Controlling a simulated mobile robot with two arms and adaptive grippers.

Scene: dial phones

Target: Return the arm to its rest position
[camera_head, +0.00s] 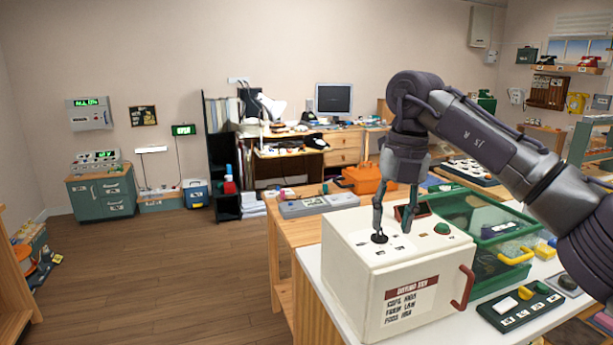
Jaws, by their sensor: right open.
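My right arm comes in from the right edge and bends down at the wrist. My right gripper (393,226) is open and points down over the top of a white box (343,262) with a red side handle and a printed label. One fingertip is close to a small black round part (379,238) on the box top; I cannot tell if they touch. No object shows between the fingers. A green button (442,228) and a dark red-edged piece (412,211) are also on the box top. My left gripper is not in view.
A green-framed clear bin (478,262) stands right of the box, with a dark green switch panel (521,311) in front. An orange case (369,179) and a grey device (318,205) sit behind on a wooden table. Open wooden floor (150,280) lies to the left.

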